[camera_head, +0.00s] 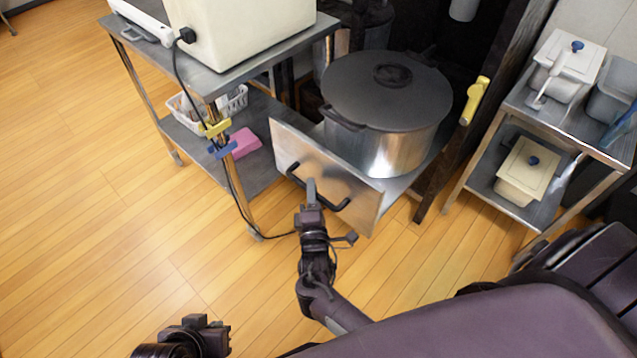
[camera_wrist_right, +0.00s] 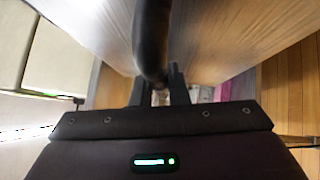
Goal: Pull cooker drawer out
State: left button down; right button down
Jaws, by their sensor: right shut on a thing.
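The cooker drawer (camera_head: 353,191) has a flat metal front and stands out from the dark cabinet, with a large grey lidded pot (camera_head: 375,150) in it. A black bar handle (camera_head: 332,205) runs across the drawer front. My right gripper (camera_head: 311,189) is shut on the handle near its middle. In the right wrist view the dark handle (camera_wrist_right: 152,40) passes between the fingers (camera_wrist_right: 160,88), with the drawer front behind it. My left gripper (camera_head: 213,338) is low at the left, away from the drawer, and its jaw opening is unclear.
A metal cart (camera_head: 250,50) with a white appliance stands left of the drawer, with a basket (camera_head: 232,100) and pink item (camera_head: 243,143) on its lower shelf. A shelf rack (camera_head: 560,125) with lidded containers is at the right. The wooden floor (camera_head: 110,220) at left is clear.

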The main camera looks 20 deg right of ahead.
jog(key=shift+s+a+f, duration=0.1)
jog(key=shift+a, duration=0.15)
pick_arm(q)
jog(key=shift+a, duration=0.1)
pick_arm(e)
jog(key=c, duration=1.4)
grip_release()
pick_arm(q)
jog(key=shift+s+a+g+y+p, duration=0.15)
jog(key=shift+a+g+y+p, duration=0.2)
jog(key=shift+a+p, duration=0.3)
pick_arm(e)
jog(key=r+v, duration=0.1)
jog(key=v, duration=0.6)
jog(key=shift+s+f, duration=0.4)
jog(key=shift+f, duration=0.05)
pick_arm(q)
jog(key=shift+s+r, duration=0.1)
jog(key=shift+s, duration=0.05)
pick_arm(e)
jog(key=shift+a, duration=0.1)
